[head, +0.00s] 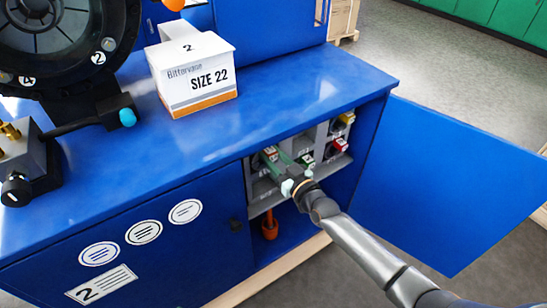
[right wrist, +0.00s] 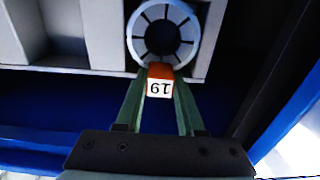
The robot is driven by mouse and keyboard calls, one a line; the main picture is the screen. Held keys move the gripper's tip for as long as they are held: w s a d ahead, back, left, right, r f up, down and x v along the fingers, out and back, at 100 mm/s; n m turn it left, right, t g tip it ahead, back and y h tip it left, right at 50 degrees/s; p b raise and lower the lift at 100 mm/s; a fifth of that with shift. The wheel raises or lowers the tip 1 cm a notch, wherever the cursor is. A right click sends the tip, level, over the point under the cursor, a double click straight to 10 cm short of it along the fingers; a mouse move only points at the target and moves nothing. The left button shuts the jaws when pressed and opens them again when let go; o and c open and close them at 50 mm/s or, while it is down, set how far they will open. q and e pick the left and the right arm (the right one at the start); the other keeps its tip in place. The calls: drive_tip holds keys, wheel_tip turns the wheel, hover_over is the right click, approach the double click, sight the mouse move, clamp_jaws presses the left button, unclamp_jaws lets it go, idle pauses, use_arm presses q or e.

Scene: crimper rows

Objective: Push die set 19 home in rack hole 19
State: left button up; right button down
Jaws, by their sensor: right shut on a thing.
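Die set 19 shows in the right wrist view as a grey ring with dark segments (right wrist: 163,38) and a red and white tag (right wrist: 160,87) reading 19 upside down. My right gripper (right wrist: 158,98) is shut on this tag, one green finger on each side. The ring lies against the grey rack (right wrist: 95,45); how deep it sits in its hole I cannot tell. Hole 19's own marking is not visible. My left gripper is not in view.
Other die sets with a yellow tag (head: 347,118) and a red tag (head: 339,145) sit farther right in the rack. The open cabinet door (head: 460,180) stands to the right of my arm. A SIZE 22 box (head: 192,80) stands on the blue cabinet top (head: 250,105).

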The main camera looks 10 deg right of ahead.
drive_tip(key=c, duration=0.8)
unclamp_jaws()
drive_tip(key=shift+w+r, duration=0.15)
drive_tip(key=shift+r, duration=0.4)
drive_tip(key=o, duration=0.4)
drive_tip(key=shift+f, duration=0.3)
drive_tip(key=shift+c, duration=0.2)
drive_tip(key=shift+s+f, duration=0.25)
drive_tip(key=shift+f, duration=0.35)
drive_tip(key=shift+r, duration=0.15)
drive_tip(key=v, duration=0.2)
drive_tip(key=p+v, duration=0.1)
drive_tip(key=v, duration=0.1)
drive_tip(key=shift+r, duration=0.25)
drive_tip(key=p+v, duration=0.1)
drive_tip(key=v, duration=0.7)
drive_tip(key=shift+s+r, duration=0.1)
drive_tip(key=shift+s, duration=0.05)
